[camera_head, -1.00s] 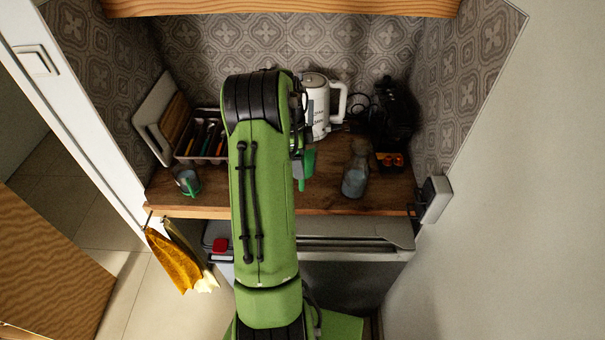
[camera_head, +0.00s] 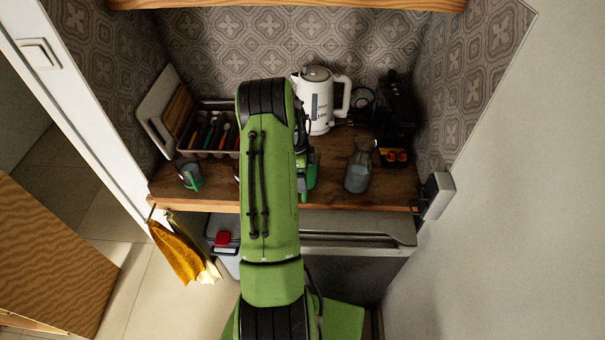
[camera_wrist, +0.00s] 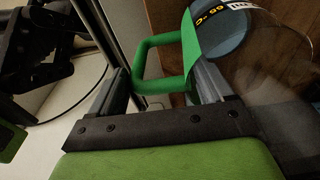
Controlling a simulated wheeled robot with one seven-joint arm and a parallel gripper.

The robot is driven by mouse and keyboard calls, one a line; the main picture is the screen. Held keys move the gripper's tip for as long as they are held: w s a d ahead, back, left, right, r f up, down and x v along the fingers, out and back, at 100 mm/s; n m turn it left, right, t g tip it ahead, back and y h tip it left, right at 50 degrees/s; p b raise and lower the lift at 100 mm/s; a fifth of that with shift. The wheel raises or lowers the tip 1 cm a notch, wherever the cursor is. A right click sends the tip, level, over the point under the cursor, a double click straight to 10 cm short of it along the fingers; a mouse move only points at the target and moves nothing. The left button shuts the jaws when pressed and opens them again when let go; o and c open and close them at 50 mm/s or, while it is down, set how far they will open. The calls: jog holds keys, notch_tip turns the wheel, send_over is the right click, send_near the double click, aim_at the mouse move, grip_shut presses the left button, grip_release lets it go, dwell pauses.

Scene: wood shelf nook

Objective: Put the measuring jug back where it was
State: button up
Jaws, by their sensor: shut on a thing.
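The measuring jug (camera_wrist: 193,45) has a green handle and a clear body, which fills the right side of the wrist view. My gripper (camera_wrist: 162,82) is shut on the green handle, one finger on each side. In the head view my arm hides most of the gripper and jug. A green part of the jug (camera_head: 311,177) shows just right of the arm, over the front of the wooden counter (camera_head: 225,190). I cannot tell whether the jug touches the counter.
A white kettle (camera_head: 319,108) and a black appliance (camera_head: 397,110) stand behind. A clear cup with green on it (camera_head: 189,176) and a cutlery tray (camera_head: 215,153) are on the left. Bare counter lies between cup and arm.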

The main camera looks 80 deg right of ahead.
jog(key=shift+f, duration=0.2)
jog(key=o, duration=1.6)
jog(key=shift+c, duration=0.2)
notch_tip(320, 180, up, 12)
jog(key=w, duration=0.2)
jog(key=shift+d+r+b, duration=0.15)
jog(key=shift+r+b, duration=0.05)
jog(key=shift+b, duration=0.15)
